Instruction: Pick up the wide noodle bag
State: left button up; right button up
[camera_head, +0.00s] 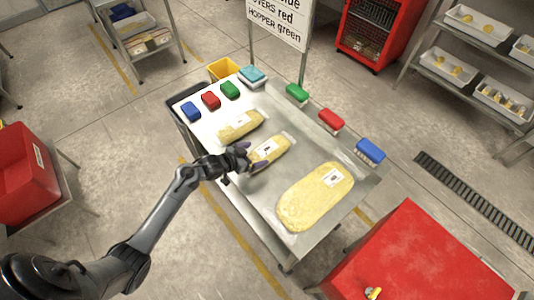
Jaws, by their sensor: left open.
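Three yellowish bags with white labels lie on the metal table. The largest and widest (308,200) lies flat at the near right. A smaller middle bag (268,150) and another small bag (238,128) lie farther to the left. The labels are too small to read, so I cannot tell for sure which is the wide noodle bag. My left gripper (244,158) is open at the left end of the middle bag and partly covers that end; I cannot tell if it touches. The large bag is clear of the gripper. My right gripper is not in view.
On the metal table (336,150), several coloured blocks or brushes line the far edges, including a blue one (370,150) and a red one (211,100). A yellow bin (222,69) and a sign (281,22) stand behind. A red box-like surface (415,262) is at the lower right.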

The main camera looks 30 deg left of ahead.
aim_at(259, 153)
pick_arm(q)
jog(key=x, duration=0.2)
jog(key=b+x, duration=0.1)
jog(key=x, duration=0.1)
jog(key=shift+w+f, duration=0.15)
jog(key=shift+f, duration=0.45)
jog(key=shift+w+f, duration=0.2)
jog(key=shift+w, duration=0.25)
jog(key=shift+c, duration=0.2)
jog(key=c, duration=1)
jog(key=shift+r, duration=0.1)
jog(key=shift+c, duration=0.3)
